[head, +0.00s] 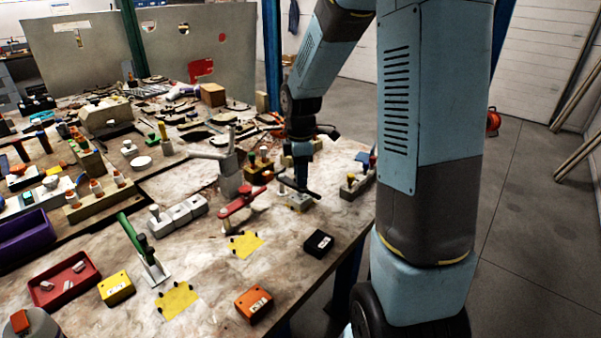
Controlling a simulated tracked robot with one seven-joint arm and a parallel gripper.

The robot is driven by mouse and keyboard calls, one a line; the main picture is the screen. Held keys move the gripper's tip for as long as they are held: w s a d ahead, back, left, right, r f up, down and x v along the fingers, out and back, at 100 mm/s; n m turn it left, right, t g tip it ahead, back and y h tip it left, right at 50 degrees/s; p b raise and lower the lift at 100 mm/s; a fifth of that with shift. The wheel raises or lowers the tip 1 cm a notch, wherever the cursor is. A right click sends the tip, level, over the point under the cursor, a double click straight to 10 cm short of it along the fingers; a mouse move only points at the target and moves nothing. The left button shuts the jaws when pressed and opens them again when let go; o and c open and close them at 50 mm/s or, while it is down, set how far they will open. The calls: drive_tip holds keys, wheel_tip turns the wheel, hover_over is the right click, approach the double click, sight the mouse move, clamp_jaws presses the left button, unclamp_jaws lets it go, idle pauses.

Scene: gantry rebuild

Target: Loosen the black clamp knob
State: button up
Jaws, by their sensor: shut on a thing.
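My gripper (301,178) points straight down near the right edge of the workbench. It is shut on a dark, bar-shaped part, which I take to be the black clamp knob (288,184). The knob sits above a pale block (293,202) on the bench. My fingers hide the middle of the knob, and the contact is too small to see in detail. I cannot tell whether the knob is tight or loose.
A red-handled clamp (240,203) lies just left of my gripper. A black box (318,243) and an orange box (254,304) stand nearer the front edge. A small fixture with a blue part (364,160) stands to the right. Yellow patches (245,244) mark flat bench.

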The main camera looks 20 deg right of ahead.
drive_tip(key=n, duration=0.4)
drive_tip(key=shift+f, duration=0.1)
drive_tip(key=shift+n, duration=2.2)
drive_tip(key=o, duration=0.9)
wheel_tip(320, 180, up, 14)
drive_tip(key=shift+f, duration=0.15)
